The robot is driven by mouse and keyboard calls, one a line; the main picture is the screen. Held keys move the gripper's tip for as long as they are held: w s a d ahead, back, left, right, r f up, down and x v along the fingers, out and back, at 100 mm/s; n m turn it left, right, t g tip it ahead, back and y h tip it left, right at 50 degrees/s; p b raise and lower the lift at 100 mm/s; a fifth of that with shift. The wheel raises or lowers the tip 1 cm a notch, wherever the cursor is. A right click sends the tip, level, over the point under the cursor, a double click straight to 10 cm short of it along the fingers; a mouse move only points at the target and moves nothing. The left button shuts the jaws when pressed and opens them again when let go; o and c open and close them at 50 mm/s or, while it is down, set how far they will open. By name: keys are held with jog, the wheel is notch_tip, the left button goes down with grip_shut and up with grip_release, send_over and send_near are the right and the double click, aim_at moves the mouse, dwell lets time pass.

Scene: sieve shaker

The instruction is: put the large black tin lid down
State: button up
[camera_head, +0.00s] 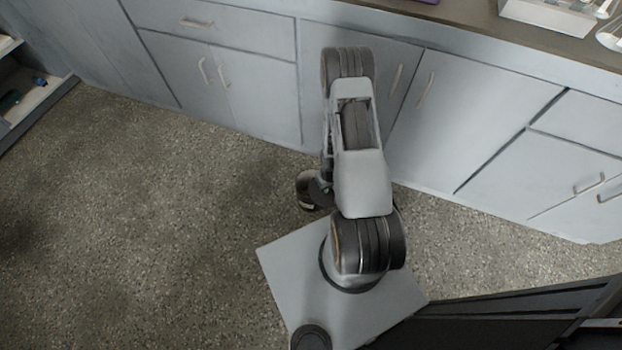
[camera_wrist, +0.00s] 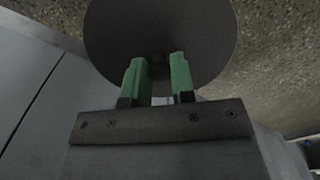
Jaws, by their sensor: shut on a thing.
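The large black tin lid (camera_wrist: 160,30) shows in the wrist view as a dark round disc at the top, cut off by the picture's upper edge. My gripper (camera_wrist: 157,65) has two green fingers, shut on a small part at the middle of the lid. The lid is held up, with speckled floor behind it. In the head view my arm stands in front of the cabinets, and neither the lid nor the fingers can be made out there.
Grey cabinets (camera_head: 250,80) with drawers and handles line the back. The brown worktop (camera_head: 480,22) above them holds a white tray (camera_head: 550,14) at the upper right. An open shelf (camera_head: 35,95) stands at the far left. The speckled floor (camera_head: 130,210) is clear at left.

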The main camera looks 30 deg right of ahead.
jog(key=w+f, duration=0.1)
jog(key=w, duration=0.1)
jog(key=w+f+b, duration=0.1)
jog(key=w, duration=0.1)
jog(key=w+a+f+b, duration=0.1)
jog(key=w, duration=0.2)
jog(key=shift+f, duration=0.35)
jog(key=w+f+b, duration=0.3)
jog(key=w+f, duration=0.1)
jog(key=f, duration=0.4)
jog(key=shift+w+a+f+b, duration=0.15)
jog(key=shift+w+a+b, duration=0.05)
jog(key=shift+w+b, duration=0.1)
jog(key=shift+f, duration=0.15)
jog(key=shift+f+b, duration=0.5)
jog(key=shift+b, duration=0.15)
jog(key=o, duration=0.9)
jog(key=shift+r, duration=0.15)
